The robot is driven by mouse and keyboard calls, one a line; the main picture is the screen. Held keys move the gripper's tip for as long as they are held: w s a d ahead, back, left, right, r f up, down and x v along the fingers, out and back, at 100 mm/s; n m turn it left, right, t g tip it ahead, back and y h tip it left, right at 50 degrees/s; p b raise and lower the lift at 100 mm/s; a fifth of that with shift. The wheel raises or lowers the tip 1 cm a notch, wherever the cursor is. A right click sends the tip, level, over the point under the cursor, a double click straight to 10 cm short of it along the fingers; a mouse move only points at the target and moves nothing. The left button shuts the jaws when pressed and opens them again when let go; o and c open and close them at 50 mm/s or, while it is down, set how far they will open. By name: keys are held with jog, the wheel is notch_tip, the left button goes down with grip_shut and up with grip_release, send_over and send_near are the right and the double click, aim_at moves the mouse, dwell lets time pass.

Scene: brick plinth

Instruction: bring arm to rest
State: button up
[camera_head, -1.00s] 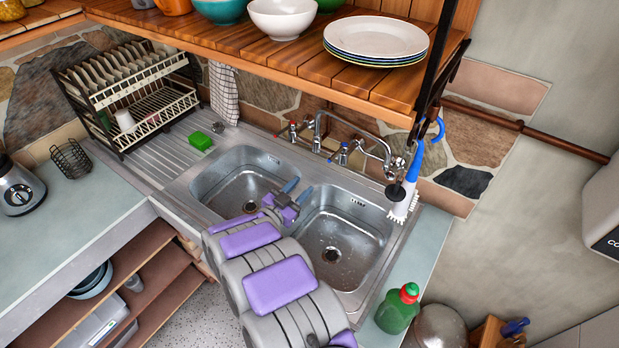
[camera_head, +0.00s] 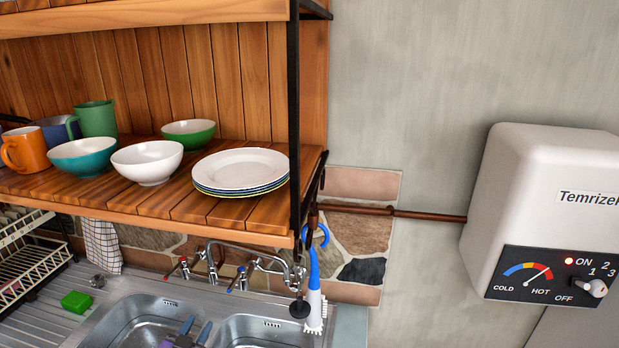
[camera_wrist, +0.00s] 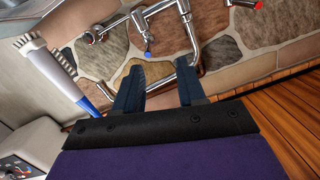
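My gripper (camera_head: 188,334) shows at the bottom edge of the head view, over the steel double sink (camera_head: 140,312). Only its fingertips and a little of the wrist are in that view. In the wrist view my gripper (camera_wrist: 160,85) has its two dark fingers apart, with nothing held between them. The chrome tap (camera_wrist: 185,50) and its pipes show beyond the fingers in the wrist view. The tap (camera_head: 258,265) also stands behind the sink in the head view. Most of my arm is out of the head view.
A wooden shelf (camera_head: 165,205) with bowls, mugs and stacked plates (camera_head: 240,168) overhangs the sink. A blue-and-white brush (camera_head: 314,290) hangs at its right end. A green sponge (camera_head: 76,301) and dish rack (camera_head: 28,262) are left. A white water heater (camera_head: 540,210) is on the right wall.

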jog(key=w+d+r+n+g+y+b, duration=0.2)
jog(key=w+r+g+y, duration=0.2)
jog(key=r+g+y, duration=0.15)
jog(key=s+d+r+n+g+y+b, duration=0.15)
jog(key=s+d+r+n+g, duration=0.3)
jog(key=d, duration=0.55)
jog(key=s+d+f+m+g+h+b, duration=0.1)
jog(key=s+d+g, duration=0.3)
jog(key=s+d, duration=1.3)
jog(key=s+d+f+m+g+h+b, duration=0.1)
jog(key=s+d+g+h, duration=0.3)
jog(key=s+d, duration=1.2)
jog(key=shift+s+d+f+m+h+b, duration=0.35)
jog(key=shift+s+f, duration=0.1)
jog(key=shift+s, duration=0.35)
